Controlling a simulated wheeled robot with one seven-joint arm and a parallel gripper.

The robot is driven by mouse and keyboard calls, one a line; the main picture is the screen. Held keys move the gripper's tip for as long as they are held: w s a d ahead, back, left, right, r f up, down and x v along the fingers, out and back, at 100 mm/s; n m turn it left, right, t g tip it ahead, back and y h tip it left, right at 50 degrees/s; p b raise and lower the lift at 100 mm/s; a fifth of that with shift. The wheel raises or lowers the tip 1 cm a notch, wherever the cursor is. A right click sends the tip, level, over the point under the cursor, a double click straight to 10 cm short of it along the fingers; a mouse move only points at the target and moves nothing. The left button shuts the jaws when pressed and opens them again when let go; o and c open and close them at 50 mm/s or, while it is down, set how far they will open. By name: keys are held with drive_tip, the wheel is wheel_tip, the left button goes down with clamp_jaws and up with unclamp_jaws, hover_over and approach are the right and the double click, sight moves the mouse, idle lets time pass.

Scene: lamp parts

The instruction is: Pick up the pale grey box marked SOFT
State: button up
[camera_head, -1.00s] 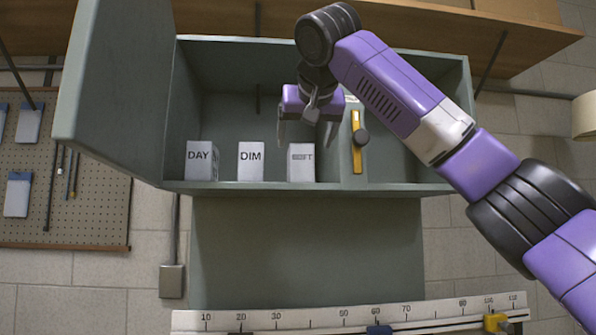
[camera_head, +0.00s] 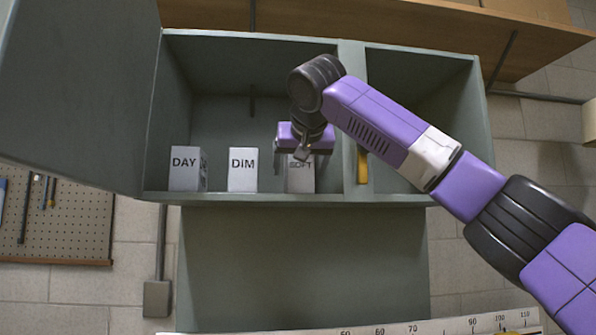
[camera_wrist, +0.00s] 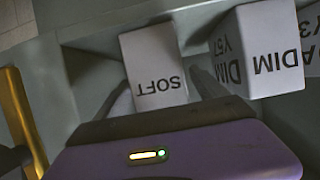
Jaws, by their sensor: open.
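The pale grey box marked SOFT (camera_head: 301,180) stands on the floor of the cabinet's left compartment, the rightmost of three boxes. My gripper (camera_head: 303,163) is at this box, with its fingers open and reaching down on either side of its upper part. In the wrist view the SOFT box (camera_wrist: 154,68) shows upside down between the dark fingers of my gripper (camera_wrist: 160,92). I cannot tell whether the fingers touch it. My gripper's purple body hides the top of the box in the head view.
A DIM box (camera_head: 243,170) and a DAY box (camera_head: 186,169) stand to the left, the DIM box close by. The cabinet divider (camera_head: 351,120) is just right of my gripper, with a yellow piece (camera_head: 363,166) on it. An open door (camera_head: 75,95) is at the left.

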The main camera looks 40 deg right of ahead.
drive_tip(key=shift+x, duration=1)
drive_tip(key=c, duration=1.6)
drive_tip(key=shift+r, duration=0.15)
